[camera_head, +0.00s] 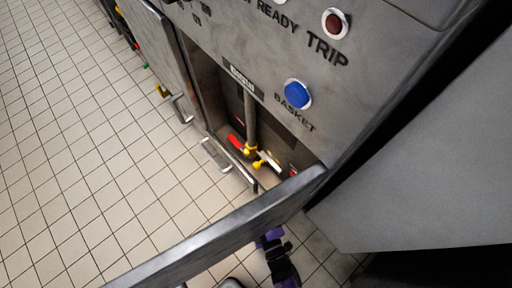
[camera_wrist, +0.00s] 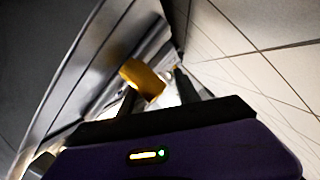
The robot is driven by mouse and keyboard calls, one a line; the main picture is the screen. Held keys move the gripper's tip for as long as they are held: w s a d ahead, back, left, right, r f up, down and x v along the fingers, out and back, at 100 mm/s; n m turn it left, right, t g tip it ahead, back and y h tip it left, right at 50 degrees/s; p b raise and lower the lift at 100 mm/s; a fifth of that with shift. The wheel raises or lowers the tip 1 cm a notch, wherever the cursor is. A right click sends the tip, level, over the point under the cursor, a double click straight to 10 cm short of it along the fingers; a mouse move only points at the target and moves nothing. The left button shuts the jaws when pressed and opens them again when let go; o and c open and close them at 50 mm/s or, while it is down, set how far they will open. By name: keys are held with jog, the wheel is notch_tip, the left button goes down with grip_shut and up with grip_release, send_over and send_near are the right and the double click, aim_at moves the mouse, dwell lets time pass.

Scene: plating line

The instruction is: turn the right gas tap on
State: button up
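A vertical gas pipe (camera_head: 250,122) runs down inside the open cabinet under the control panel in the head view. At its foot are a red lever (camera_head: 236,142), a yellow fitting (camera_head: 249,150) and a second yellow piece (camera_head: 258,164). I cannot tell which part is the right gas tap's handle. My gripper (camera_head: 270,237) is partly hidden behind the open door at the bottom. In the wrist view its fingers (camera_wrist: 157,94) stand apart, with a yellow block-like part (camera_wrist: 143,79) just beyond or between them. I cannot tell whether they touch it.
An open door (camera_head: 225,232) crosses the lower head view, near my gripper. Another door (camera_head: 160,50) stands at the left of the opening. The panel above has a blue button (camera_head: 298,94) and a dark red lamp (camera_head: 335,23). Tiled floor (camera_head: 80,130) is clear at left.

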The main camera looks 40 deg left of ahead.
jog(key=shift+r, duration=0.1)
jog(key=p+v, duration=0.2)
jog(key=v, duration=0.5)
jog(key=shift+s+d, duration=0.2)
jog(key=shift+d, duration=0.2)
